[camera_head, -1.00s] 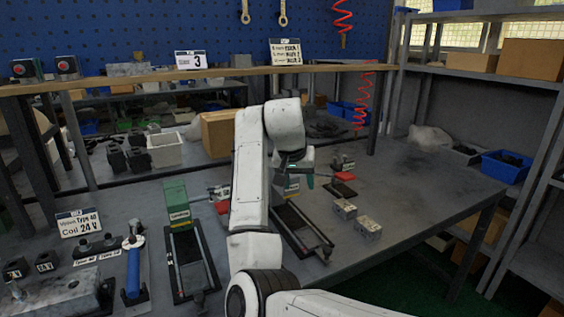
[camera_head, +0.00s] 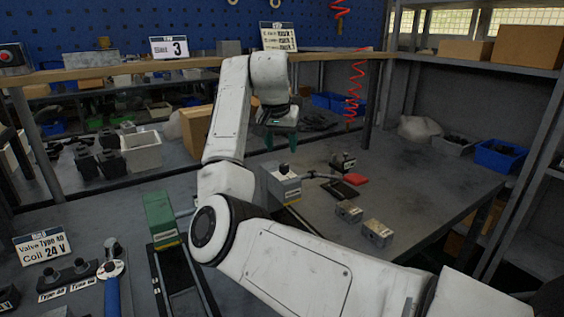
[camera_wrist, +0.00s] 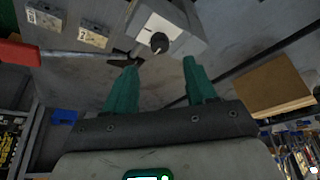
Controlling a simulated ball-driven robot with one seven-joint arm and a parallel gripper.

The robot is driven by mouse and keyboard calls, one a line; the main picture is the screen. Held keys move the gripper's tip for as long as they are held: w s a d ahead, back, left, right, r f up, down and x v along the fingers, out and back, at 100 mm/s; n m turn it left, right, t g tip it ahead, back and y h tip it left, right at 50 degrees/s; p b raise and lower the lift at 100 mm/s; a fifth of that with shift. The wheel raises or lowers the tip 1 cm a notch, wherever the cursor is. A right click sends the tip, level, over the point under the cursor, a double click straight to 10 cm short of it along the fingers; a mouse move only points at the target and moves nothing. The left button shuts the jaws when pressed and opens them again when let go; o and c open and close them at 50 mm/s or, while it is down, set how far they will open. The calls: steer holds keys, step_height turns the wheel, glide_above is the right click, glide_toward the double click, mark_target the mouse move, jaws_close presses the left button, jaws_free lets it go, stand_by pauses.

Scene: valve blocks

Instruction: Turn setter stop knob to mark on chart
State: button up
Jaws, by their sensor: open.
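The setter, a grey block (camera_head: 284,188), stands on the bench right of my arm in the head view. Its black stop knob (camera_head: 283,170) is on top. In the wrist view the block (camera_wrist: 172,22) has a pale face, and the round knob (camera_wrist: 159,42) shows a light line. My gripper (camera_wrist: 160,64) is open and empty; its green fingers point towards the knob, apart from it.
Two small grey blocks (camera_head: 349,211) (camera_head: 378,233) lie right of the setter. A green block (camera_head: 160,219) on a rail stands left.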

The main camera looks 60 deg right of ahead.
mark_target(284, 165)
steer(key=x, duration=0.7)
steer(key=shift+d+f, duration=0.15)
steer(key=shift+f, duration=0.15)
steer(key=c, duration=1)
